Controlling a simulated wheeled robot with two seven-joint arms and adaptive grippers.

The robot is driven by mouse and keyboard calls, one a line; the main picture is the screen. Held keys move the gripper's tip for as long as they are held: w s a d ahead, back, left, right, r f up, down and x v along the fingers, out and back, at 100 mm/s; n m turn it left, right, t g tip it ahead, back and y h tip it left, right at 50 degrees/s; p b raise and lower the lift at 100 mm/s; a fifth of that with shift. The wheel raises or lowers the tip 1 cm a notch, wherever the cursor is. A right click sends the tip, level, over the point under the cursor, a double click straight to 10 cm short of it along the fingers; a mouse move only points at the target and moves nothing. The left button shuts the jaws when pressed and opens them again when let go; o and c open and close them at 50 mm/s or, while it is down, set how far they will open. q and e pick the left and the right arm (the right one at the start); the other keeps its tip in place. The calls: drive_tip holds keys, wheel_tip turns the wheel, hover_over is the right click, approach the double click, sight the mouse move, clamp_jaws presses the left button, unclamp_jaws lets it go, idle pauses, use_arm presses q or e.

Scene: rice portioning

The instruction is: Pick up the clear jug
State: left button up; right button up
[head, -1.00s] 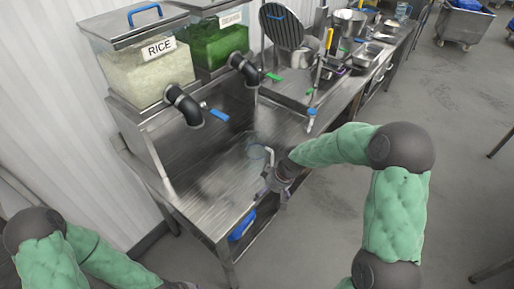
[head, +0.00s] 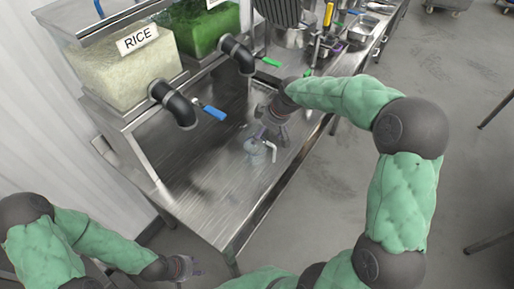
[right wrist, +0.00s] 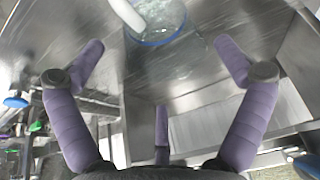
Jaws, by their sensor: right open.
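The clear jug (head: 256,152) stands on the steel counter in the head view, below the dispenser taps, with its pale handle toward the right. My right gripper (head: 268,133) is close above and behind the jug, partly overlapping it. In the right wrist view, the jug (right wrist: 165,24) with its blue rim shows at the top, beyond the spread purple fingers of my right gripper (right wrist: 160,58). That gripper is open and empty. My left gripper (head: 187,267) is low in the head view, off the counter's front edge, open and empty, away from the jug.
Pans and utensils crowd the far counter. The near steel counter (head: 205,195) is clear.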

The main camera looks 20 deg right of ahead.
sight(260, 148)
drive_tip(key=x, duration=0.5)
drive_tip(key=shift+w+a+b, duration=0.15)
drive_tip(key=shift+w+b, duration=0.25)
drive_tip(key=shift+r, duration=0.1)
drive_tip(key=c, duration=1.3)
